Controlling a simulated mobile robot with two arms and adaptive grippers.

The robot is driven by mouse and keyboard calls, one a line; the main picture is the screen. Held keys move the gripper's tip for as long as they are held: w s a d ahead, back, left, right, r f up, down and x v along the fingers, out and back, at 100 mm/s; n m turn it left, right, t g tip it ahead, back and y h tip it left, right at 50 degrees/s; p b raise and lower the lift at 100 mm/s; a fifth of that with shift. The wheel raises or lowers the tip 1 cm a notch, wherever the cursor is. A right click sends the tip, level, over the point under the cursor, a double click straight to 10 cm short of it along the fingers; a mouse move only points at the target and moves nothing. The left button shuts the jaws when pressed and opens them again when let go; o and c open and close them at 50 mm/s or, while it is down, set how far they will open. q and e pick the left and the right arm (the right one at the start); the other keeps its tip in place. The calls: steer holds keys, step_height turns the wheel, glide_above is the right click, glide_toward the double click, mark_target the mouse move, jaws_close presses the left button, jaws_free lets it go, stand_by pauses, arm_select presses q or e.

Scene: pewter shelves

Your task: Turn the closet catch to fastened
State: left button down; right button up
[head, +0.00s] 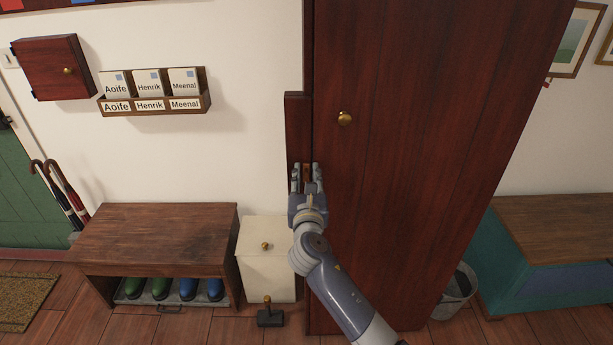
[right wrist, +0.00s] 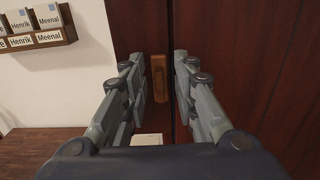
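The closet (head: 425,130) is a tall dark red-brown cupboard with a round brass knob (head: 345,118) on its door. The closet catch (right wrist: 159,78) is a small brown wooden piece standing upright on the dark board left of the door seam. In the head view only a little of it shows between my fingers. My right gripper (head: 307,174) is in front of the catch. In the right wrist view its fingers (right wrist: 158,64) are apart, one on each side of the catch, with visible gaps. My left gripper is not in view.
A white cabinet (head: 267,270) and a wooden bench (head: 155,235) with boots beneath stand left of the closet. A small dark block with a knobbed post (head: 269,315) is on the floor. A letter rack (head: 155,100) hangs on the wall. A bucket (head: 457,292) stands right of the closet.

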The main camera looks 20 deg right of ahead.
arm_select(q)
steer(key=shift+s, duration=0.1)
arm_select(e)
jaws_close()
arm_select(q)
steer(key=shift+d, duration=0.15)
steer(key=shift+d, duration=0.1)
